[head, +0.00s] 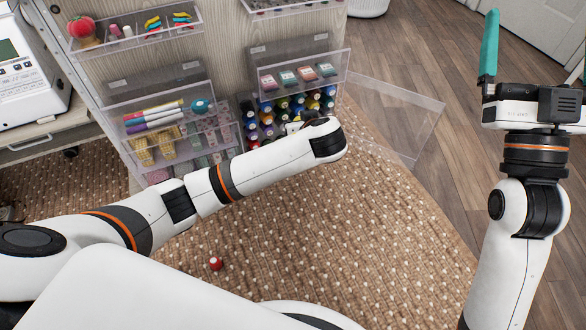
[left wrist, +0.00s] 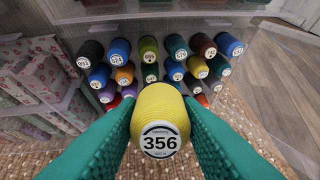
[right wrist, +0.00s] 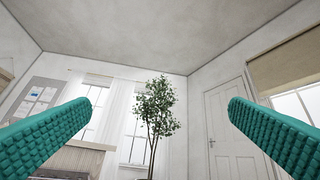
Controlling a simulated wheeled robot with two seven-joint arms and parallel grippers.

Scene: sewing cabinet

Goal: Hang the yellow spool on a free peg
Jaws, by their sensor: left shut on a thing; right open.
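The yellow spool (left wrist: 160,105), with a white end label reading 356, is between the two teal fingers of my left gripper (left wrist: 160,125), which is shut on it. In the left wrist view the spool is in front of a rack of coloured spools (left wrist: 160,62) hung in rows on pegs. The same rack (head: 290,108) shows in the head view, where my left arm's end hides my left fingers and the yellow spool. The yellow spool covers part of the lower rows, so I cannot tell which pegs there are free. My right gripper (right wrist: 158,125) is open and empty, pointing at the room.
A clear open door (head: 400,118) stands right of the spool rack. A clear shelf with ink pads (head: 288,79) is above the rack. Drawers with markers (head: 153,115) are to its left. A small red thing (head: 215,263) lies on the carpet (head: 385,240).

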